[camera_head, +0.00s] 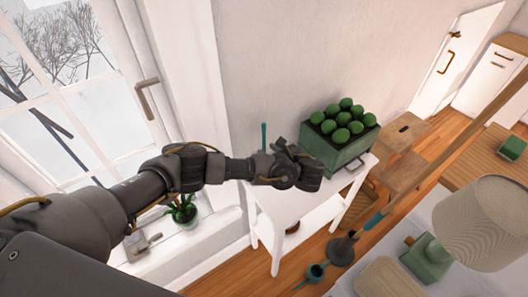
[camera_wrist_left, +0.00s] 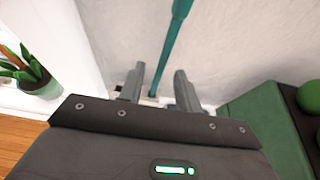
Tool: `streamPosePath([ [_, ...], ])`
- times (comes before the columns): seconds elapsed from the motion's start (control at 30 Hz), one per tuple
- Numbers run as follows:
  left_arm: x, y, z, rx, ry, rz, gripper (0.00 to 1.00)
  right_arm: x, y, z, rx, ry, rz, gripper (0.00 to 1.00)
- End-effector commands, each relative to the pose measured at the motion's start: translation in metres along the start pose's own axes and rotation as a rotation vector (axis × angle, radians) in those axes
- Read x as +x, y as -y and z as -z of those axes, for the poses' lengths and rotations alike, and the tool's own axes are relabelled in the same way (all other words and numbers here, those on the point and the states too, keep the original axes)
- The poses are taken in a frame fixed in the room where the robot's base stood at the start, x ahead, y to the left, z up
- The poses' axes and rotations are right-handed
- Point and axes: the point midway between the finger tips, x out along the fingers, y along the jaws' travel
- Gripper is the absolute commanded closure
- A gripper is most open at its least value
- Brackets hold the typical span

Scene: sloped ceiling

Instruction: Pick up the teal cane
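The teal cane (camera_head: 264,138) shows in the head view as a short upright teal length against the white wall, just behind my left arm. Its lower part is hidden there. In the left wrist view the cane (camera_wrist_left: 173,42) runs down from the top edge, slightly tilted. Its lower end passes between the two fingers of my left gripper (camera_wrist_left: 158,76), with gaps on both sides. The gripper is open, and I cannot tell how far beyond the fingertips the cane stands. In the head view my left gripper (camera_head: 279,146) is mostly hidden by its own wrist. My right gripper is not in view.
A green crate (camera_head: 335,158) of round green fruit stands on a white table (camera_head: 268,205), close to the right of my left gripper. A potted plant (camera_head: 182,212) stands by the window. A long wooden pole (camera_head: 450,150) crosses the right side near a lamp (camera_head: 490,220).

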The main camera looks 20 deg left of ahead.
Motion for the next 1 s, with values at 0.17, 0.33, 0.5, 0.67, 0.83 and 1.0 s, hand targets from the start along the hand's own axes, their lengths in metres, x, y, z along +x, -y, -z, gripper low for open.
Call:
streamPosePath([
  [0.17, 0.022, 0.0, -0.004, 0.0, 0.001, -0.002, 0.66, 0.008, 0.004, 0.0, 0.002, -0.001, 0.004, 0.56],
  [0.33, 0.031, 0.001, -0.002, -0.001, -0.001, 0.0, 0.66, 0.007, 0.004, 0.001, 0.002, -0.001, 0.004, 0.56],
  [0.5, 0.032, 0.001, -0.002, -0.001, -0.001, 0.001, 0.66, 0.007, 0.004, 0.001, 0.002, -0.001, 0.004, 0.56],
  [0.67, 0.032, 0.001, -0.002, -0.001, -0.001, 0.001, 0.83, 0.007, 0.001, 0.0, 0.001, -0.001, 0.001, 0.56],
  [0.83, 0.032, 0.001, -0.002, -0.001, -0.001, 0.001, 1.0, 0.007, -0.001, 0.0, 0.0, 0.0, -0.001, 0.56],
  [1.0, 0.032, 0.001, -0.002, -0.001, -0.001, 0.001, 1.0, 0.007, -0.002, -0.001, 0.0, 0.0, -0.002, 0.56],
])
